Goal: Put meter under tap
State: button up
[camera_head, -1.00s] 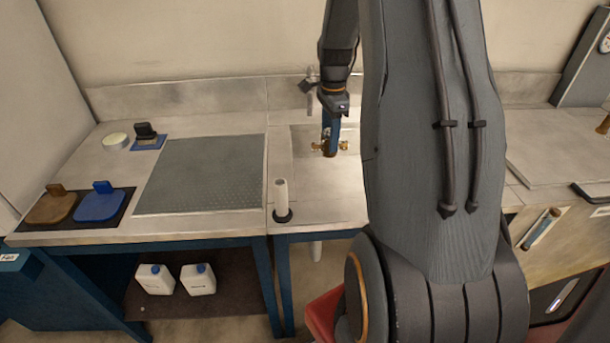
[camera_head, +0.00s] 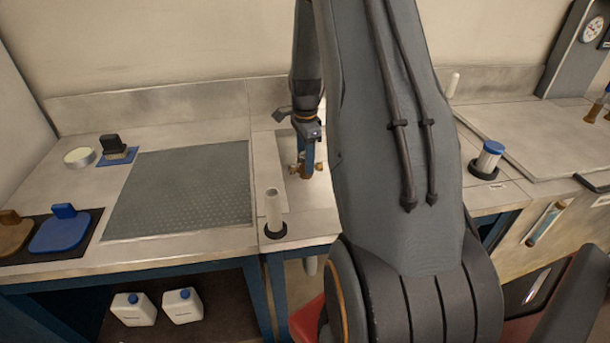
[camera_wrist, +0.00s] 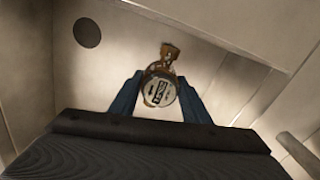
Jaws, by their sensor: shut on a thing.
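The meter (camera_head: 293,170) is brass with a pipe end showing on each side of my gripper. In the wrist view its round white dial (camera_wrist: 159,91) faces the camera, with one brass end beyond it. My gripper (camera_head: 307,160) has blue fingers and is shut on the meter over the steel sink area (camera_head: 318,198). In the wrist view the fingers (camera_wrist: 160,97) lie on both sides of the dial. I cannot make out the tap in the head view now; my arm covers the area behind the gripper.
A white upright tube (camera_head: 273,208) stands in a black ring in front of the sink. A grey textured mat (camera_head: 180,190) lies to the left. A blue-capped tube (camera_head: 487,160) stands to the right. A dark round hole (camera_wrist: 87,32) shows in the wrist view.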

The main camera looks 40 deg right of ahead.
jog(key=shift+f+p, duration=0.6)
jog(key=shift+f, duration=2.1)
jog(key=shift+f, duration=0.15)
jog(key=o, duration=1.4)
notch_tip(320, 180, up, 12)
jog(key=b, duration=0.3)
jog(key=shift+r, duration=0.25)
